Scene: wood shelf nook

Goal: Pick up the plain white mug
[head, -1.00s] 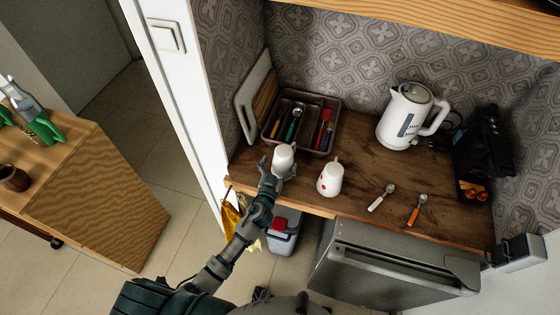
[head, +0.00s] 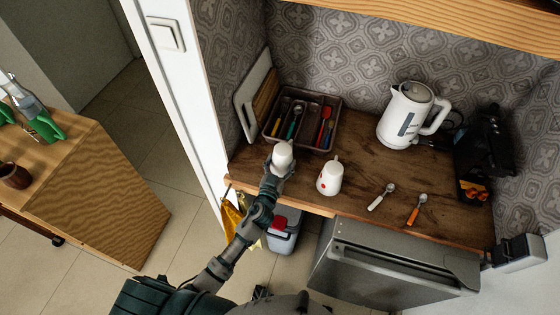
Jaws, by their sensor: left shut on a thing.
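The plain white mug (head: 282,156) is near the front left of the wooden counter, in front of the cutlery tray. My left gripper (head: 279,169) is shut on it from the front, with fingers at its sides. The gripper hides the lower part of the mug, so I cannot tell whether it touches the counter. A second white mug with a red mark (head: 330,177) stands just to the right, apart from the gripper. My right gripper is not in view.
A cutlery tray (head: 337,103) with utensils is behind the mug. A white kettle (head: 404,115) and a dark machine (head: 484,140) stand at the back right. Two small spoons, one white (head: 380,198) and one orange-handled (head: 416,210), lie on the wooden counter (head: 360,150). A white wall edge (head: 190,90) is at left.

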